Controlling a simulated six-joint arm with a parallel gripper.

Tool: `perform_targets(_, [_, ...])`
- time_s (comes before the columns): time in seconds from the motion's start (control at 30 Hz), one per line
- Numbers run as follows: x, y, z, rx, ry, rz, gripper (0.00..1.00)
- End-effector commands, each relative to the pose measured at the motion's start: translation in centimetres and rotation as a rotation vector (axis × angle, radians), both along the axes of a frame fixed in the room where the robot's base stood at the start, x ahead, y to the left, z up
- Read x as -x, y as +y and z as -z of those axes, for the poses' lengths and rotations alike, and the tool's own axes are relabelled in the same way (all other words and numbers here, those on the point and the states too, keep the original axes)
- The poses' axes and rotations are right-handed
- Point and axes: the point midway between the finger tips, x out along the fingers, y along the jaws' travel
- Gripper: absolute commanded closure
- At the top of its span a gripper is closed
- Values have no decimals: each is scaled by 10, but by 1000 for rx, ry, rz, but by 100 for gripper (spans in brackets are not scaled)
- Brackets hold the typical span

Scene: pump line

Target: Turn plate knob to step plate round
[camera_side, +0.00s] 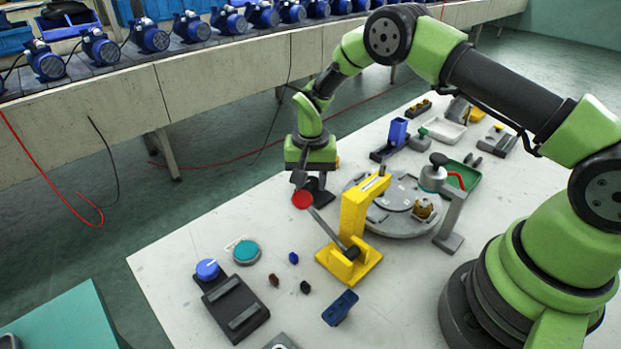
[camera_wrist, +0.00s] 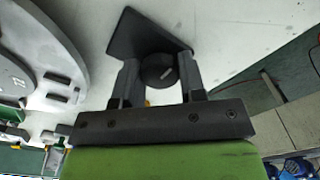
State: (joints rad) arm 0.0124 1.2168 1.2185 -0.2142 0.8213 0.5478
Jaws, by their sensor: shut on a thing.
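The plate knob (camera_wrist: 157,71) is a dark round knob with a pale mark on top, standing on a dark base (camera_wrist: 142,32). My gripper (camera_wrist: 160,80) is shut on the knob, one finger on each side of it. In the side view my gripper (camera_side: 309,180) points down at the table's far edge and mostly hides the knob; part of the dark base (camera_side: 321,192) shows below. The grey round plate (camera_side: 400,215) lies to the right of the gripper, with a brass-coloured part on it. Its edge shows at left in the wrist view (camera_wrist: 70,60).
A yellow lever press (camera_side: 352,225) stands in front of the plate. A red disc (camera_side: 302,199) sits close by my gripper. A grey stand (camera_side: 450,215) with a red handle is right of the plate. Small blue and dark parts lie in front; the table's left middle is clear.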

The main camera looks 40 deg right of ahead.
Motion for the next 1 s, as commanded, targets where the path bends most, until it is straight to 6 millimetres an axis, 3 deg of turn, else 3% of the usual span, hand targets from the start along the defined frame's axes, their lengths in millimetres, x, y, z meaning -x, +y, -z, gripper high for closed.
perform_targets(0.37, [0, 0, -1, 0, 0, -168, 86])
perform_targets(1.0, [0, 0, -1, 0, 0, -765, 86])
